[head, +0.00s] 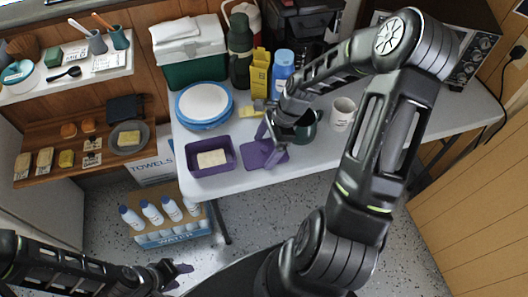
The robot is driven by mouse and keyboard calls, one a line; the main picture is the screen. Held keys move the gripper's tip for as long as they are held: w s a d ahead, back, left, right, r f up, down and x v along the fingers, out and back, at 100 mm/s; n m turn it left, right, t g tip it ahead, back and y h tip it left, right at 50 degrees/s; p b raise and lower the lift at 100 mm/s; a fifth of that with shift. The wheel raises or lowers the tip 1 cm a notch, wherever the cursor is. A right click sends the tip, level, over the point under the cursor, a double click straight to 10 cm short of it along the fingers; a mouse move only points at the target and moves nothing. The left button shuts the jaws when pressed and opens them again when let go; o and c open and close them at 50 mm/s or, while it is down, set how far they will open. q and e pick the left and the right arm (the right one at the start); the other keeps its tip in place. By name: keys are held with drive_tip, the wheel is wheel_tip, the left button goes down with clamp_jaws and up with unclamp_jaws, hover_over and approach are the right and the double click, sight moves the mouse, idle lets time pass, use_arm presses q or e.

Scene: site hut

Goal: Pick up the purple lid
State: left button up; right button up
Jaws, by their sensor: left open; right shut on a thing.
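The purple lid (264,155) is near the front edge of the white table, just right of a purple tub (190,158) that holds a pale block. My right gripper (268,138) reaches down from above and is shut on the lid at its far side. I cannot tell whether the lid still touches the table. The fingertips are small and partly hidden by the wrist. My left gripper (178,274) is open and empty, low over the floor at the lower left, far from the lid.
Blue-rimmed plates (204,104) stand behind the tub. A dark green mug (306,126) and a white mug (342,114) stand right of my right gripper. A yellow carton (259,74) and a blue bottle (282,68) stand behind. A water crate (172,226) is on the floor.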

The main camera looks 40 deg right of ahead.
sight(265, 148)
drive_tip(key=c, duration=0.4)
use_arm(q)
drive_tip(key=shift+f+b, duration=0.35)
drive_tip(key=shift+b, duration=0.05)
use_arm(e)
wheel_tip(265, 148, up, 10)
drive_tip(key=shift+c, duration=0.2)
idle(0.4)
